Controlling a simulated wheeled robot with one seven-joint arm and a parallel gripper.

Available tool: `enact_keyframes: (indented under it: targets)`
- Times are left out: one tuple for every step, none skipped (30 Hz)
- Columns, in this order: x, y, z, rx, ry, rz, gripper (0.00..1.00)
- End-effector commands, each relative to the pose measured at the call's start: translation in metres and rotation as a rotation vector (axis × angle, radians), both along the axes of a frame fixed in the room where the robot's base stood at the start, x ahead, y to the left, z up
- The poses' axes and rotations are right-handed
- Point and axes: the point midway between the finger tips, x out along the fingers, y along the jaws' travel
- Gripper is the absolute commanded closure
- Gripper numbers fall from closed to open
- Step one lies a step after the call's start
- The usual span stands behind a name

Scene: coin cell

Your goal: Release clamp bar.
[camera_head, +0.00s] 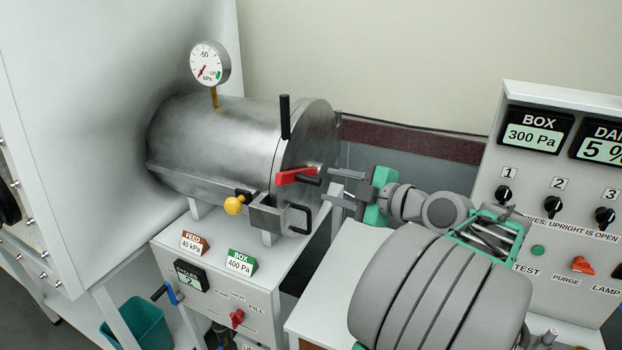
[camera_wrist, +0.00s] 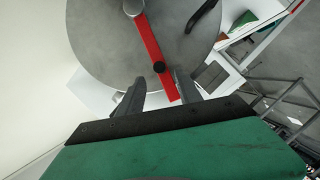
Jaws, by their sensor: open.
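The red clamp bar (camera_head: 293,175) lies across the round end door (camera_head: 312,140) of a steel cylinder, close to level, with a black peg sticking out from it. In the wrist view the bar (camera_wrist: 150,42) runs from a grey pivot to a free end between my fingers, with the round black knob (camera_wrist: 159,67) on it. My gripper (camera_head: 337,186) is open in front of the door, also seen in the wrist view (camera_wrist: 160,80), one finger to each side of the bar's end. I cannot tell whether either finger touches it.
A black upright handle (camera_head: 285,117) stands on the cylinder, and a black loop handle (camera_head: 301,219) is below the bar. A yellow knob (camera_head: 234,205) and a pressure gauge (camera_head: 210,63) are to the left. A control panel (camera_head: 545,180) stands at right.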

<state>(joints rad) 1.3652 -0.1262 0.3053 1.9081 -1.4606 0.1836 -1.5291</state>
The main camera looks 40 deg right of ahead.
Motion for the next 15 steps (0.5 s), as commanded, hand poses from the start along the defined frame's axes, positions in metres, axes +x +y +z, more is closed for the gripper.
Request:
enact_keyframes:
  targets:
    - [0.001, 0.0, -0.003, -0.011, -0.004, 0.003, 0.59]
    - [0.002, 0.0, -0.005, -0.015, -0.004, 0.004, 0.59]
    - [0.004, 0.001, -0.007, -0.017, -0.003, 0.004, 0.59]
    - [0.006, 0.001, -0.009, -0.016, -0.002, 0.005, 0.59]
    - [0.008, 0.001, -0.011, -0.018, -0.002, 0.005, 0.59]
    - [0.011, 0.002, -0.013, -0.016, -0.001, 0.006, 0.59]
    - [0.013, 0.002, -0.015, -0.017, -0.001, 0.006, 0.59]
    - [0.016, 0.003, -0.016, -0.018, -0.001, 0.006, 0.59]
    - [0.02, 0.004, -0.017, -0.017, -0.001, 0.005, 0.59]
    - [0.022, 0.005, -0.017, -0.016, -0.001, 0.005, 0.59]
    - [0.024, 0.006, -0.017, -0.017, -0.002, 0.005, 0.59]
    - [0.032, 0.009, -0.009, -0.012, -0.001, 0.008, 0.59]
    - [0.039, 0.01, -0.006, -0.007, 0.0, 0.008, 0.59]
    - [0.046, 0.012, -0.006, -0.007, 0.0, 0.008, 0.59]
    - [0.053, 0.014, -0.008, -0.007, 0.0, 0.009, 0.59]
